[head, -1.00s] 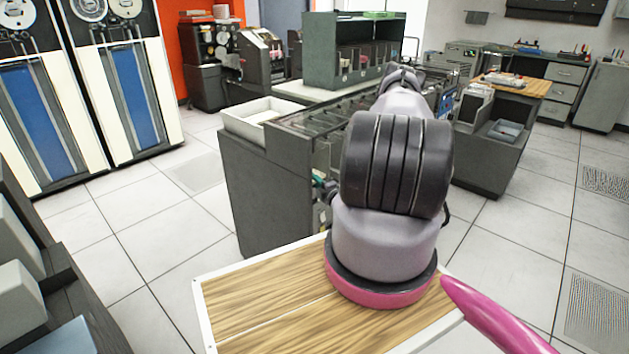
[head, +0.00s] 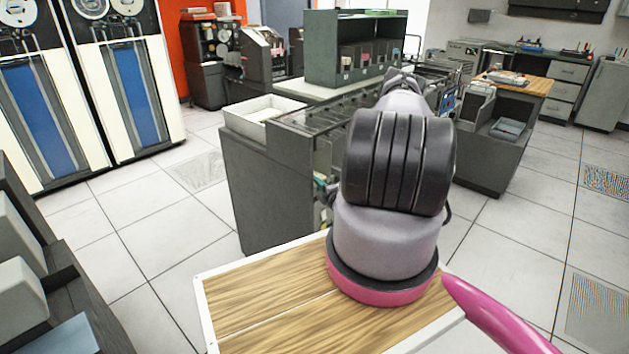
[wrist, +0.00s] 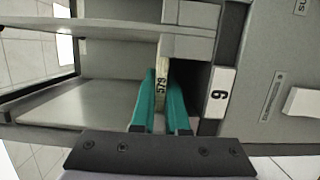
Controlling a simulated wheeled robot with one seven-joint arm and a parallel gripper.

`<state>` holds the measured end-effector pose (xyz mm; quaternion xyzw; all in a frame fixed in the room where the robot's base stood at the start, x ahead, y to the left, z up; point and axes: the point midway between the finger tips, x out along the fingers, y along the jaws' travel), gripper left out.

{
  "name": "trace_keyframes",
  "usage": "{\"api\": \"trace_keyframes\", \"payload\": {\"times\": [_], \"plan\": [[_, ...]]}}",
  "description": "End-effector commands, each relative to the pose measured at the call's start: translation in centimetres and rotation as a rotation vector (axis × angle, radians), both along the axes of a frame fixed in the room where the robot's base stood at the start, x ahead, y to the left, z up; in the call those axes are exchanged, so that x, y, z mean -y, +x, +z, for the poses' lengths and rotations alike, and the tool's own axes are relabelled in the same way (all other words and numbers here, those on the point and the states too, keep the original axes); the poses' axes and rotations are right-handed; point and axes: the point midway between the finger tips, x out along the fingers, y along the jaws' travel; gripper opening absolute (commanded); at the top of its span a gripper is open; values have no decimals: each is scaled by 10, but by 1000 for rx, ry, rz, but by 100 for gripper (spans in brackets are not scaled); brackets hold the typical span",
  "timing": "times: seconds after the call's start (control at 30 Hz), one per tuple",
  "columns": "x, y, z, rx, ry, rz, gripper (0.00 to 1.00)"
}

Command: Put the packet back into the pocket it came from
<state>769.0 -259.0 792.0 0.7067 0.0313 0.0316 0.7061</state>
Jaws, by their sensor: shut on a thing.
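The packet (wrist: 162,85) is a narrow cream block marked 579 in the wrist view. It stands on edge between the two teal fingers of my gripper (wrist: 161,110), which is shut on it. The packet's far end reaches into a grey compartment structure, beside a dark opening (wrist: 184,80) on its right. A white label with a single digit, 9 or 6, (wrist: 219,92) is on the post right of that opening. I cannot tell how deep the packet sits. In the head view my own arm hides the packet and most of the gripper.
A wider empty grey compartment (wrist: 90,98) lies left of the packet in the wrist view, with a ledge above. In the head view, the long grey machine (head: 262,185) stands ahead, with a white tray (head: 245,120) at its left end. Open floor (head: 130,240) lies left.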

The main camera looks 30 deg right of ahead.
Motion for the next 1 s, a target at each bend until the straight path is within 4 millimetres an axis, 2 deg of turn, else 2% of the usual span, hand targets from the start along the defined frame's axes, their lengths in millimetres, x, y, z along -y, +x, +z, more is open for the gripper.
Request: {"api": "trace_keyframes", "payload": {"times": [0.1, 0.13, 0.2, 0.5, 0.63, 0.77, 1.0], "plan": [[0, 0, 0, 1, 0, 0, 0], [0, 0, 0, 1, 0, 0, 20], [0, 0, 0, 0, 0, 0, 46], [0, 0, 0, 0, 0, 0, 47], [1, -9, 0, -1, 1, -1, 47], [4, -30, 0, -2, 4, -4, 47], [8, -78, -1, -2, 3, -4, 47]]}}
